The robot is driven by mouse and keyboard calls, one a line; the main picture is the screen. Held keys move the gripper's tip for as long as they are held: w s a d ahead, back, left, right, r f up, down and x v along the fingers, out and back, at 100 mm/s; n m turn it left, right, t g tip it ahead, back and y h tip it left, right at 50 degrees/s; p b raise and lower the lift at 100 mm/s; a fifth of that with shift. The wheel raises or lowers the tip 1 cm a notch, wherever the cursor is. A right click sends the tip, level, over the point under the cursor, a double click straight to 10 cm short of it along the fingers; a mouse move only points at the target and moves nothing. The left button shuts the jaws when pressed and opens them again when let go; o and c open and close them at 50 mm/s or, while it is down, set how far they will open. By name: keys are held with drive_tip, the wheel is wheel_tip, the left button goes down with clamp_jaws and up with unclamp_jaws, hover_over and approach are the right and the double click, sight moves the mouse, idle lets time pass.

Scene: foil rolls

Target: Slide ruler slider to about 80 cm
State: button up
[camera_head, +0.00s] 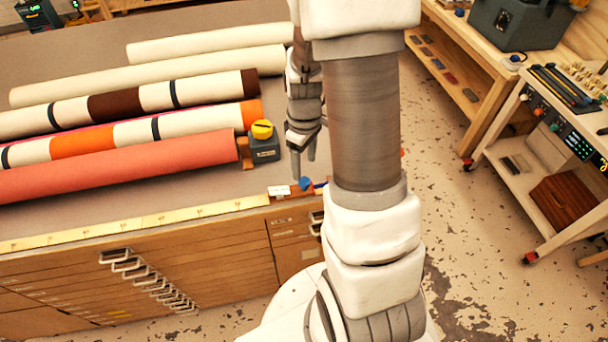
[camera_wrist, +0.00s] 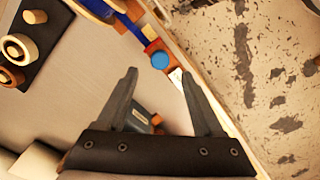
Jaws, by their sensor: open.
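The ruler (camera_head: 130,224) is a pale yellow strip along the front edge of the table. At its right end, close to my arm, is a small slider with a round blue knob (camera_head: 305,184) and a white piece (camera_head: 279,190) beside it. In the wrist view the blue knob (camera_wrist: 160,61) sits on a reddish-brown block, just beyond and between my fingertips. My gripper (camera_head: 304,168) is open and empty, pointing down above the table near the slider. It also shows in the wrist view (camera_wrist: 159,74). The scale marks are too small to read, and my arm hides the area right of the knob.
Several fabric or foil rolls, including a red one (camera_head: 120,165), lie on the table's left. A grey box with a yellow top (camera_head: 263,142) stands behind the slider. Drawers with handles line the table front. A workbench and cart (camera_head: 550,170) stand right, across open floor.

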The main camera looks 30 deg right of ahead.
sight(304, 181)
drive_tip(key=shift+f, duration=3)
drive_tip(key=shift+c, duration=0.3)
clamp_jaws()
